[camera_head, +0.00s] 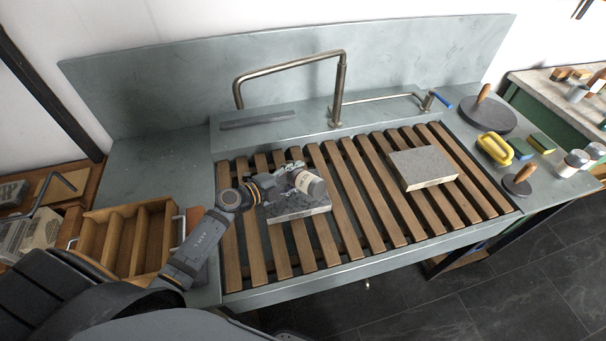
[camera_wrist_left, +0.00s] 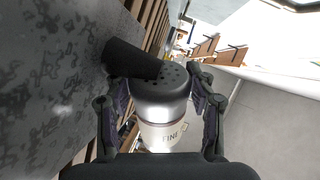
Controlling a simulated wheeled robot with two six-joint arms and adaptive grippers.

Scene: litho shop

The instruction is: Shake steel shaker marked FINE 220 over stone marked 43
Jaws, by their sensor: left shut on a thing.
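My left gripper (camera_head: 284,184) is shut on a steel shaker (camera_head: 309,184), held tilted on its side above a dark mottled stone (camera_head: 298,209). In the left wrist view the gripper (camera_wrist_left: 164,82) clasps the shaker (camera_wrist_left: 163,103) from both sides. Its perforated lid and part of a label reading FINE show. The rest of the label is hidden. A dark cylindrical shape (camera_wrist_left: 130,59) reaches from the lid toward the mottled stone (camera_wrist_left: 50,70); I cannot tell what it is. A plain grey stone (camera_head: 422,165) lies to the right. No stone number is readable.
Both stones lie on wooden slats (camera_head: 350,200) in the sink. A bent-pipe faucet (camera_head: 338,90) stands behind. A wooden divided tray (camera_head: 128,240) is at left.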

